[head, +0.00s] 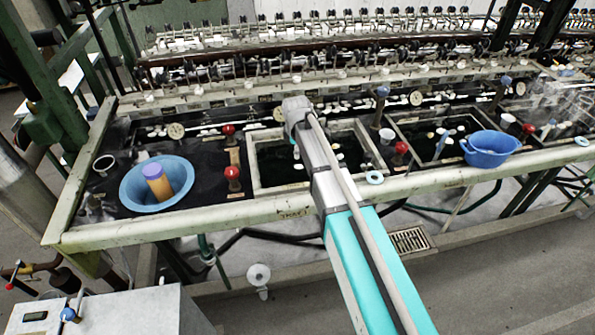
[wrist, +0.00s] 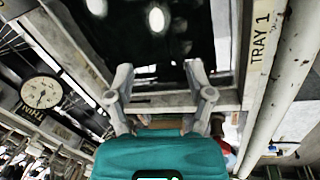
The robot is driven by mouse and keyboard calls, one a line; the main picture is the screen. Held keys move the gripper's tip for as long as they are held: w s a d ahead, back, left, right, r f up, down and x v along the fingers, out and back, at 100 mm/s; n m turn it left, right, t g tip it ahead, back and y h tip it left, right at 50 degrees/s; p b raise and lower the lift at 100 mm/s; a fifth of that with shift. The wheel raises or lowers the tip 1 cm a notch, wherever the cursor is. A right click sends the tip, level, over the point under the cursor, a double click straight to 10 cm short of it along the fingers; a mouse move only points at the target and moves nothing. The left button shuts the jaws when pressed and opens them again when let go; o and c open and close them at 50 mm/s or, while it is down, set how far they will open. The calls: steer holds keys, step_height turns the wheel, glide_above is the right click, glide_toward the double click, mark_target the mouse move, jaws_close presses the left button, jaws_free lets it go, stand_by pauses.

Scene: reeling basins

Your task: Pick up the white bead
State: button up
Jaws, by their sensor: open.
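My gripper (wrist: 160,78) is open in the wrist view, its two grey fingers wide apart with nothing between them. Beyond the fingertips lies a dark basin with pale rounded shapes in it. One bright white shape (wrist: 157,18) is near the top middle and another (wrist: 97,7) is at the top left. I cannot tell which of them is the white bead. In the head view my arm reaches over the framed dark basin (head: 256,160), and my fingers are mostly hidden behind it.
A basin rim beside my gripper bears the label TRAY 1 (wrist: 259,38). A blue bowl (head: 131,194) holding an orange, purple-topped cylinder (head: 157,183) stands at the left. A blue tub (head: 490,147) is at the right. Red-topped posts (head: 233,174) stand beside the basin.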

steer(key=b, duration=0.5)
glide_above(299, 165)
steer(key=s, duration=0.2)
steer(key=shift+w+a+f, duration=0.1)
steer(key=shift+f, duration=1.25)
steer(key=shift+w+a+f, duration=0.1)
steer(key=shift+f, duration=1.25)
steer(key=shift+f, duration=0.2)
steer(key=shift+w+d+f+b, duration=0.1)
steer(key=shift+w+f+b, duration=0.1)
steer(key=shift+f+b, duration=0.6)
steer(key=shift+w+d+f+b, duration=0.1)
steer(key=shift+w+f+b, duration=0.15)
steer(key=shift+f+b, duration=0.55)
steer(key=shift+w+f+b, duration=0.2)
steer(key=shift+f+b, duration=0.55)
steer(key=shift+b, duration=0.1)
steer(key=c, duration=0.8)
